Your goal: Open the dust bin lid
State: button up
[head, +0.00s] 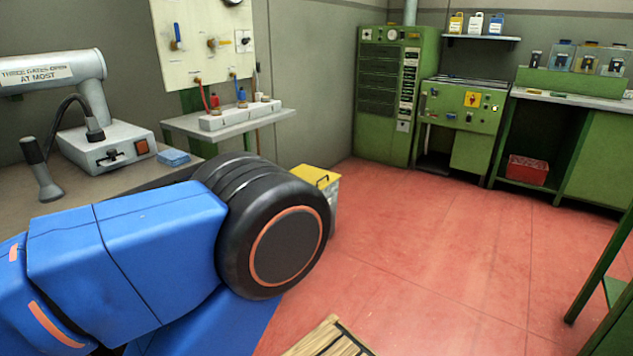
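A bin with a yellow lid (315,176) and pale grey sides (333,205) stands on the red floor near the wall, just behind my arm; I take it to be the dust bin. The lid lies flat on top and looks shut. A small dark mark, perhaps a handle, shows on the lid. My blue arm with its black round joint covers the bin's left and lower parts. My gripper is out of view.
A workbench (60,208) with a grey device (105,145) is at the left. A shelf (230,122) juts from the wall behind the bin. Green cabinets (396,95) line the back. A wooden slatted thing (330,338) lies at the bottom. Red floor right of the bin is clear.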

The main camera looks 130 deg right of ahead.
aim_at(319, 178)
jog(key=z, duration=4.45)
jog(key=i+l+u, duration=0.6)
jog(key=i+l, duration=0.25)
